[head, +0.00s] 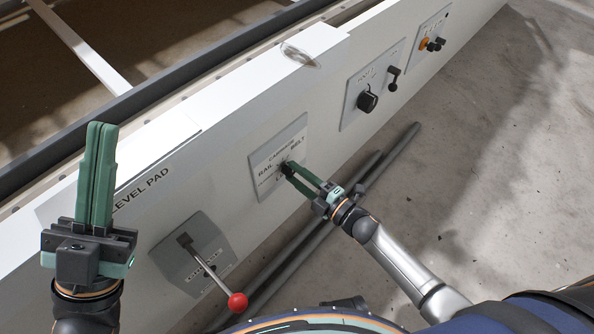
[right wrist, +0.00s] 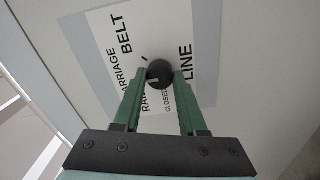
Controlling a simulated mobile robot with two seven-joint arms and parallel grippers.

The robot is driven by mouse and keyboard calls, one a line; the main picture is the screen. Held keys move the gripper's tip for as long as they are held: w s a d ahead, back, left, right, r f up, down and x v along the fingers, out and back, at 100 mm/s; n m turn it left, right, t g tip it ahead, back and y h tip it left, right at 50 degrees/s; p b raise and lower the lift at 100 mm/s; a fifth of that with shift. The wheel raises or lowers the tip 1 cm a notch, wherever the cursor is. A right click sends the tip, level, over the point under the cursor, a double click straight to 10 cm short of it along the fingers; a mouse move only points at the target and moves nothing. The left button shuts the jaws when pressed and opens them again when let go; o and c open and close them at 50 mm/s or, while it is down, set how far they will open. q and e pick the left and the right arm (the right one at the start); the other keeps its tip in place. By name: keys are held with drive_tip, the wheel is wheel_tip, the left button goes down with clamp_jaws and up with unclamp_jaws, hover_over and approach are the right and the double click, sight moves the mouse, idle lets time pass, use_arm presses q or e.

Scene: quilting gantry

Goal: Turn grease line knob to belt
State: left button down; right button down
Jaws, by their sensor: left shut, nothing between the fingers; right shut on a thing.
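The grease line knob (right wrist: 160,72) is small, round and dark, on a white label plate (head: 297,135) fixed to the white gantry panel. The plate reads CARRIAGE, RAIL, BELT, CLOSED and LINE. My right gripper (head: 291,171) is shut on the knob, one green finger on each side in the right wrist view (right wrist: 160,78). A small light mark shows on the knob's lower left, toward RAIL; I cannot tell the exact setting. In the head view the fingers mostly hide the knob. My left gripper (head: 102,128) is shut and empty, pointing up at the far left.
A lever with a red ball (head: 237,303) sticks out of a grey plate below left of the knob. Further right are a plate with a black knob (head: 367,101) and another with an orange button (head: 424,43). Grey pipes (head: 400,150) run along the panel's foot.

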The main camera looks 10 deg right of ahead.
drive_tip(key=m+p, duration=0.1)
drive_tip(key=m, duration=0.3)
drive_tip(key=shift+m, duration=0.3)
drive_tip(key=shift+m+p, duration=0.7)
drive_tip(key=shift+m, duration=1.4)
drive_tip(key=shift+c, duration=2.3)
unclamp_jaws()
